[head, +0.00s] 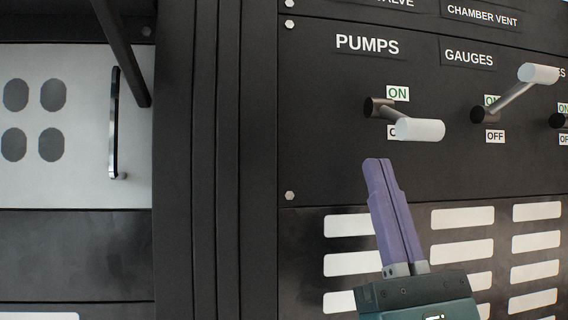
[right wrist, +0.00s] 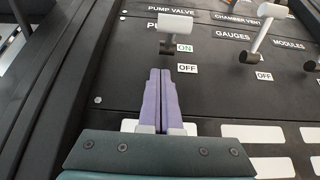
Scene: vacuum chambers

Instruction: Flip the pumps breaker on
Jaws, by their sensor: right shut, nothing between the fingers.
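The pumps breaker (head: 419,130) is a lever with a white cylindrical handle on a dark panel, under the PUMPS label (head: 367,44). In the head view its handle points out, right and slightly down from its pivot, partly covering the OFF label; the ON label (head: 397,93) shows above. The handle (right wrist: 175,23) also shows at the top of the right wrist view. My right gripper (head: 377,161) has purple fingers pressed together with nothing between them. Its tips are just below the handle, apparently apart from it; exact depth is unclear. My left gripper is out of view.
The gauges breaker (head: 538,74) is to the right, its handle raised toward ON. Another lever (head: 560,121) is cut off at the right edge. White vent slots (head: 462,217) lie below the panel. A white door with a dark handle (head: 114,125) is at left.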

